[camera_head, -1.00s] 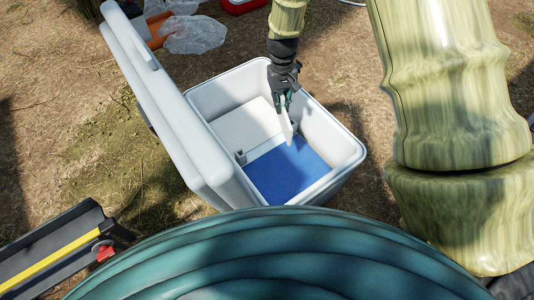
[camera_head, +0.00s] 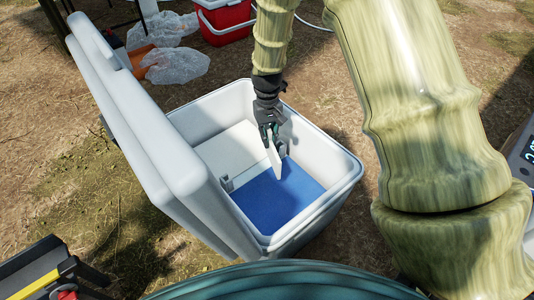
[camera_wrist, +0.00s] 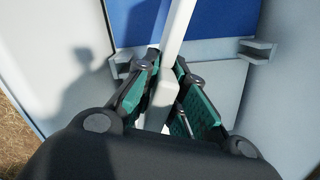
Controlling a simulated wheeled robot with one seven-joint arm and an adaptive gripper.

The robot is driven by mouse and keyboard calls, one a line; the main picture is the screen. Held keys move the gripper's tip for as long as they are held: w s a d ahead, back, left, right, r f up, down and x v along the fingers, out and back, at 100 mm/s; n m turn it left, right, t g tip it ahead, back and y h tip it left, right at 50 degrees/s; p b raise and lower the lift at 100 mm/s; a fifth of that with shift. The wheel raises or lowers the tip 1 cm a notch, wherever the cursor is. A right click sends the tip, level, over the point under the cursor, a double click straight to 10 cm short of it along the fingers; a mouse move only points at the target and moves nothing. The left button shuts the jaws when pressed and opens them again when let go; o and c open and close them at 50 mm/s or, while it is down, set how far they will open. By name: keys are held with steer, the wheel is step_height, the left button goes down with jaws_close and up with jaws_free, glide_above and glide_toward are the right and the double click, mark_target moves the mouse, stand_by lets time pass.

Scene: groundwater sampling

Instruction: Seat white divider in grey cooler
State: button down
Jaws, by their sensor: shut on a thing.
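The grey cooler (camera_head: 322,214) stands open on the ground, its lid raised on the left. My gripper (camera_head: 271,137) reaches into it from above, shut on the white divider (camera_head: 274,158). In the wrist view the divider (camera_wrist: 179,22) is a narrow white strip between the fingers (camera_wrist: 168,92). It runs across the line between two small brackets on opposite inner walls, one on the left (camera_wrist: 121,66) and one on the right (camera_wrist: 258,49). The left bracket also shows in the head view (camera_head: 227,184). Whether the divider touches the floor is unclear.
The cooler floor is part blue (camera_head: 285,195) and part pale. A red cooler (camera_head: 225,18) and clear plastic bags (camera_head: 175,65) lie behind. A black and yellow case (camera_head: 45,272) is at the lower left.

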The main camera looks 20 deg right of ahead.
mark_target(268, 127)
steer(key=shift+f+b, duration=1.45)
steer(key=shift+f, duration=1.2)
steer(key=shift+f, duration=0.1)
steer(key=c, duration=1.5)
jaws_free()
steer(key=r+p, duration=0.2)
steer(key=r, duration=0.2)
steer(key=r+p, duration=0.2)
steer(key=r, duration=0.2)
steer(key=w+r+p, duration=0.1)
steer(key=r+p, duration=0.2)
steer(key=r, duration=0.1)
steer(key=shift+w+r, duration=0.1)
